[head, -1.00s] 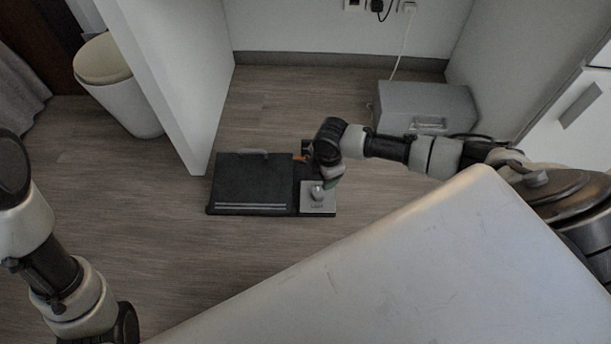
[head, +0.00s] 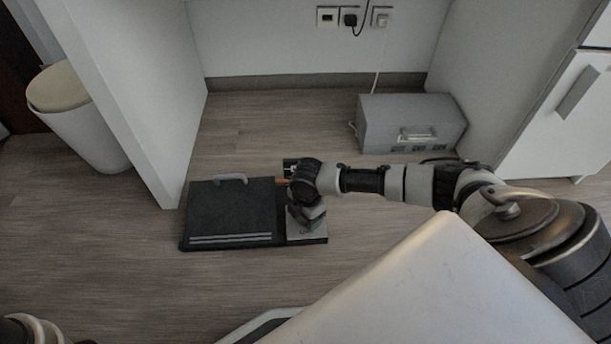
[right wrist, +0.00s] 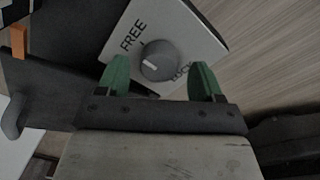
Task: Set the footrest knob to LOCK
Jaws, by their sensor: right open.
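The black footrest (head: 230,208) lies on the floor, with a light grey knob plate (head: 318,236) at its right end. In the right wrist view the round grey knob (right wrist: 160,60) sits on the plate, between the words FREE and LOCK. A short white mark shows on the knob's near left side; LOCK is partly covered by a finger. My right gripper (right wrist: 160,75) is open, its green fingertips apart on either side of the knob. In the head view my right gripper (head: 310,222) is over the plate and hides the knob. My left gripper is out of view.
A grey box (head: 412,122) stands on the floor at the back right. A white panel (head: 125,95) and a bin (head: 75,118) are at the left. The floor left of the footrest is clear.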

